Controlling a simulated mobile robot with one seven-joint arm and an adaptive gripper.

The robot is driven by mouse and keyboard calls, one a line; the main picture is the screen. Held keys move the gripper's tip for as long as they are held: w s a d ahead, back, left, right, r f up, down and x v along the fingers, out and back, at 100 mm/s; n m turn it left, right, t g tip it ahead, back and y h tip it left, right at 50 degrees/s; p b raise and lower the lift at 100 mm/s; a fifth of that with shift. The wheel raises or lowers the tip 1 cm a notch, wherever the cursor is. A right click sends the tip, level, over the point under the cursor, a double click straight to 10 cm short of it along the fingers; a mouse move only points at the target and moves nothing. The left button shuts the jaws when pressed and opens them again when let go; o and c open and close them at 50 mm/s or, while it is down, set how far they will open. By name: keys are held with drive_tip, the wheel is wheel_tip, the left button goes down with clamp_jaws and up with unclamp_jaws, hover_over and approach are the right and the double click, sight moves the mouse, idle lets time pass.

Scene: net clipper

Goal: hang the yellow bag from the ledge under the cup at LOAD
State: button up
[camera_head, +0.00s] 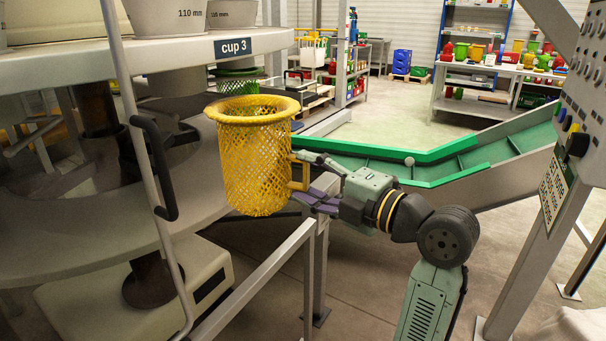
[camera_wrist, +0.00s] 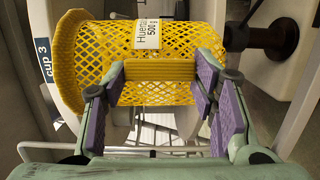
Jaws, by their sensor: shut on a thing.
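The yellow net bag (camera_head: 255,160) is upright, with a thick ring rim at its top and a mesh body. My gripper (camera_head: 298,183) is shut on the handle at the bag's right side and holds the bag in the air. In the wrist view, the bag (camera_wrist: 110,60) lies across the picture with a white label, and the purple finger pads of my gripper (camera_wrist: 158,95) stand on both sides of its handle. The bag is close in front of the machine under the sign "cup 3" (camera_head: 233,47). The ledge cannot be made out clearly.
A grey guard rail (camera_head: 262,268) stands below the bag. A black handle on a bent pole (camera_head: 160,170) is at the left. A green conveyor (camera_head: 450,165) runs behind my arm. A green net (camera_head: 238,82) hangs behind the bag's rim. Shelves stand far back.

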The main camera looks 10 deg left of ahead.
drive_tip(key=shift+s+a+p+x, duration=0.2)
drive_tip(key=shift+p+x, duration=0.45)
drive_tip(key=shift+x, duration=0.9)
drive_tip(key=shift+s+a+p+x, duration=0.1)
drive_tip(key=shift+s+p+x, duration=0.15)
drive_tip(key=shift+p+x, duration=0.9)
drive_tip(key=shift+s+a+p+x, duration=0.1)
drive_tip(key=shift+s+p+x, duration=0.15)
drive_tip(key=shift+x, duration=1.75)
drive_tip(key=shift+b+x, duration=0.35)
drive_tip(key=shift+x, duration=0.5)
drive_tip(key=s+b+x, duration=0.1)
drive_tip(key=x, duration=0.7)
drive_tip(key=shift+a+b, duration=0.35)
drive_tip(key=shift+a, duration=0.35)
drive_tip(key=shift+f+b, duration=0.3)
drive_tip(key=o, duration=1.4)
drive_tip(key=shift+c, duration=0.2)
drive_tip(key=v, duration=1.2)
drive_tip(key=shift+s+d, duration=0.1)
